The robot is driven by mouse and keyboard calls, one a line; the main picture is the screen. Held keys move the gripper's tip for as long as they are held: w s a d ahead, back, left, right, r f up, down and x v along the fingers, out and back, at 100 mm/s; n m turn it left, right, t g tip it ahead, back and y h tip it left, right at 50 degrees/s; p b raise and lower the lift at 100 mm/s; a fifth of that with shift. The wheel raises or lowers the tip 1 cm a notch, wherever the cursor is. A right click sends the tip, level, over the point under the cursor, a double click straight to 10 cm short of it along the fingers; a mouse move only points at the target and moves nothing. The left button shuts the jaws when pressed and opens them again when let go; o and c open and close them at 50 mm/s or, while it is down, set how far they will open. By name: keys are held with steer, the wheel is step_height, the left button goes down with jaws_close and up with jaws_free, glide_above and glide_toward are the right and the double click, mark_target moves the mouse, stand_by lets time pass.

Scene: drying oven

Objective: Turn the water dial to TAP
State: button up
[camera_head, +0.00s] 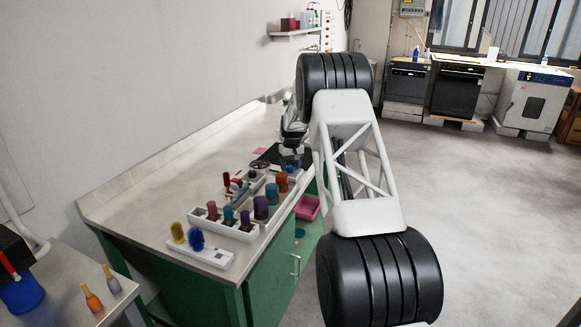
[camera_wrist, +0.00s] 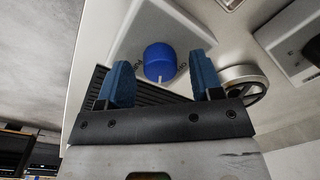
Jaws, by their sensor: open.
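The blue round dial (camera_wrist: 160,60) shows in the wrist view on a pale, tilted panel (camera_wrist: 125,22). A small pale pointer mark is on the dial's lower edge. My gripper (camera_wrist: 162,64) is open, with one blue finger to the left of the dial and one to the right. Gaps show between the fingers and the dial in this view; I cannot tell the depth. I cannot make out the dial in the head view, where my arm covers much of that area.
A round metal part (camera_wrist: 240,78) lies just right of the right finger, with another panel (camera_wrist: 292,42) beyond. In the head view, racks of coloured bottles (camera_head: 238,234) stand on the bench (camera_head: 140,212). A pink bin (camera_head: 308,208) is at its right side. Open floor lies right.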

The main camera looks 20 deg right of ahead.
mark_target(291, 167)
steer(key=shift+d+r, duration=0.15)
steer(key=shift+r, duration=3.6)
steer(key=shift+s+a+r, duration=0.25)
steer(key=shift+s+r, duration=0.05)
steer(key=shift+r, duration=0.1)
steer(key=s+a+r, duration=0.6)
steer(key=s+r, duration=0.1)
steer(key=s, duration=0.4)
steer(key=s+a+r+t, duration=0.1)
steer(key=s+a+r, duration=0.5)
steer(key=s, duration=0.4)
steer(key=s+a+r, duration=0.5)
steer(key=s+r, duration=0.2)
steer(key=s, duration=0.4)
steer(key=s+a+f, duration=0.1)
steer(key=s+a, duration=0.1)
steer(key=s, duration=1.1)
steer(key=s+a+f+t, duration=0.1)
steer(key=s+a+f, duration=0.1)
steer(key=s, duration=1)
steer(key=s+a+f, duration=0.2)
steer(key=s+a, duration=0.2)
steer(key=s, duration=0.9)
steer(key=shift+s+a+f+t+h, duration=0.15)
steer(key=shift+s+a+t+h, duration=0.15)
steer(key=shift+s+h, duration=0.1)
